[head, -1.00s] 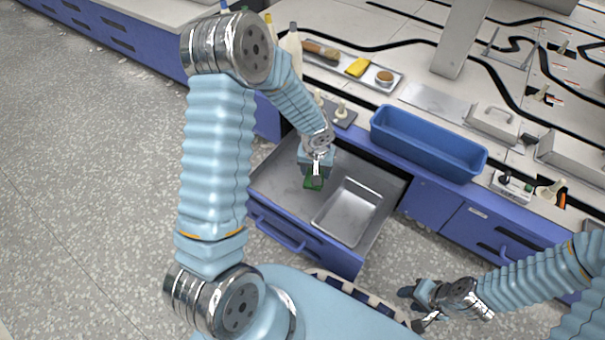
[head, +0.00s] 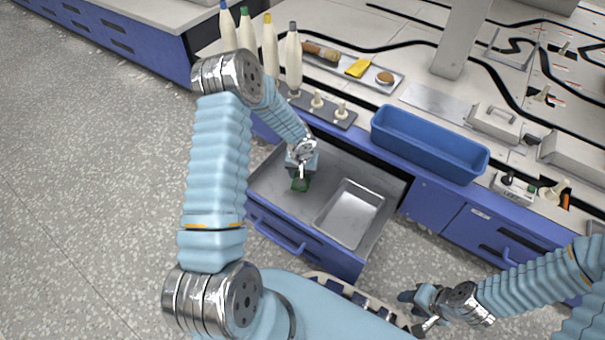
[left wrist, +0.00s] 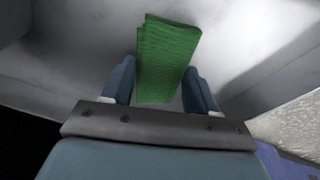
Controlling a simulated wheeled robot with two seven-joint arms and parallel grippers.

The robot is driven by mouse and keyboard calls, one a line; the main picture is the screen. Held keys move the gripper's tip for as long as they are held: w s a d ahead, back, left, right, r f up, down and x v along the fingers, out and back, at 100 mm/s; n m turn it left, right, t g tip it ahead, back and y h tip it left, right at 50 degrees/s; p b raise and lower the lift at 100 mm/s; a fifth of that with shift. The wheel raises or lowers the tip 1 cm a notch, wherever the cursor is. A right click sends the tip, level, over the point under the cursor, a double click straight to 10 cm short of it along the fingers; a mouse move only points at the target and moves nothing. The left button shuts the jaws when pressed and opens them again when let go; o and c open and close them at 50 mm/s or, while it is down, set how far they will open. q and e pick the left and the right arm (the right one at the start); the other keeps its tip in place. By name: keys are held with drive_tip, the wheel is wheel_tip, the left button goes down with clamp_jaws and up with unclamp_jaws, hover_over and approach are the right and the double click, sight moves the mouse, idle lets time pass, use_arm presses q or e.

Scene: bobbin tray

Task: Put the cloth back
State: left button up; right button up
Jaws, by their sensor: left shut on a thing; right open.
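The green cloth (head: 300,184) is in the open drawer (head: 278,190), at its left side. My left gripper (head: 301,175) reaches down into the drawer and is shut on the cloth. In the left wrist view the folded cloth (left wrist: 168,58) stands out between the two fingers (left wrist: 160,88), with the drawer's grey metal inside around it. Whether the cloth touches the drawer floor I cannot tell. My right gripper (head: 425,326) is open and empty, low at the bottom right of the head view, away from the drawer.
A shallow metal tray (head: 350,213) fills the drawer's right part. A blue bin (head: 428,145) stands on the counter above. Several bobbins (head: 293,60) stand upright behind my left arm.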

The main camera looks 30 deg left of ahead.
use_arm(q)
drive_tip(key=shift+f+b, duration=0.25)
drive_tip(key=shift+b, duration=0.05)
drive_tip(key=o, duration=0.9)
drive_tip(key=shift+r, duration=0.15)
drive_tip(key=shift+o, duration=0.2)
drive_tip(key=shift+r+p, duration=0.15)
drive_tip(key=shift+p, duration=0.15)
wheel_tip(320, 180, up, 12)
drive_tip(key=s+p, duration=0.1)
drive_tip(key=p, duration=0.1)
drive_tip(key=shift+s+d+p, duration=0.3)
drive_tip(key=shift+s+p, duration=0.1)
